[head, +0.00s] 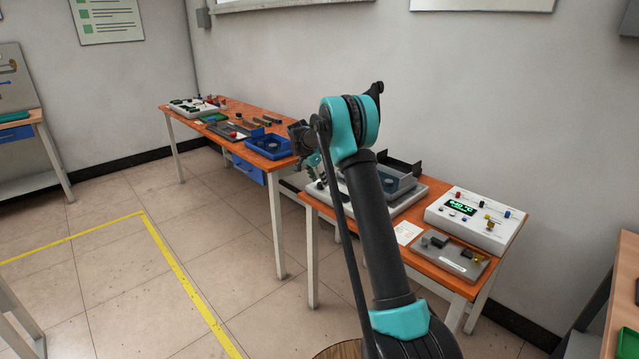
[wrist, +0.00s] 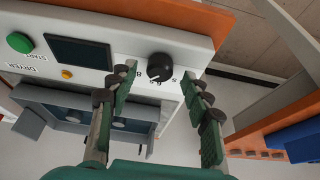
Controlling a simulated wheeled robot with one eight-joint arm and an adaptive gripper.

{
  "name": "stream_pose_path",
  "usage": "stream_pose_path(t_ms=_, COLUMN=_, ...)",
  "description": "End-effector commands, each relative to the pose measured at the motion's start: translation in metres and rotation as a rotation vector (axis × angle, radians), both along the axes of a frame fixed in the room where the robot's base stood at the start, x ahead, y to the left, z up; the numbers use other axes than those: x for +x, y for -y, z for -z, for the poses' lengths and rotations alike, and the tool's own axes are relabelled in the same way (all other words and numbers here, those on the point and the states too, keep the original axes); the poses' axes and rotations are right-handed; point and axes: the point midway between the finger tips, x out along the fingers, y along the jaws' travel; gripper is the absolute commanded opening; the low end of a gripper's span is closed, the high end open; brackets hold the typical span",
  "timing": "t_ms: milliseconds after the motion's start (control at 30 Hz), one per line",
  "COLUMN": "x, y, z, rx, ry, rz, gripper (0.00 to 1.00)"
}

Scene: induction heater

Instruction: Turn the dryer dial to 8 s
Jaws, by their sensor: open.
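The dryer panel (wrist: 100,50) fills the upper part of the wrist view, with a white face marked DRYER. Its black dial (wrist: 160,67) sits at the panel's right end, with printed marks, an 8 among them, around its lower side. The dial's pointer setting is too small to read. My gripper (wrist: 164,80) is open, with one finger on each side of the dial and gaps to both. It holds nothing. In the head view my gripper (head: 312,165) is by the near table's back left corner, and my arm hides part of the dryer there.
The panel also has a green START button (wrist: 20,42), a dark screen (wrist: 78,52) and a small orange button (wrist: 66,74). A white control box (head: 475,218) and a grey tray (head: 450,257) stand right of my arm. A blue bin (head: 268,146) is on the far table.

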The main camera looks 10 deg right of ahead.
Motion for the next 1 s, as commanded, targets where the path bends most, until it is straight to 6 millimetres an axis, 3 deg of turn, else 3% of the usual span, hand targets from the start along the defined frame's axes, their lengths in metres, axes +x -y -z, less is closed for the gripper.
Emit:
stream_pose_path(t_ms=300, x=-0.014, y=-0.02, z=-0.059, rx=0.0, ry=0.0, rz=-0.001, gripper=0.49)
stream_pose_path(t_ms=500, x=-0.021, y=-0.03, z=-0.086, rx=0.0, ry=0.0, rz=0.0, gripper=0.49)
stream_pose_path(t_ms=700, x=-0.023, y=-0.033, z=-0.096, rx=0.0, ry=0.0, rz=0.001, gripper=0.49)
stream_pose_path(t_ms=1000, x=-0.024, y=-0.032, z=-0.097, rx=0.0, ry=0.0, rz=0.0, gripper=0.49)
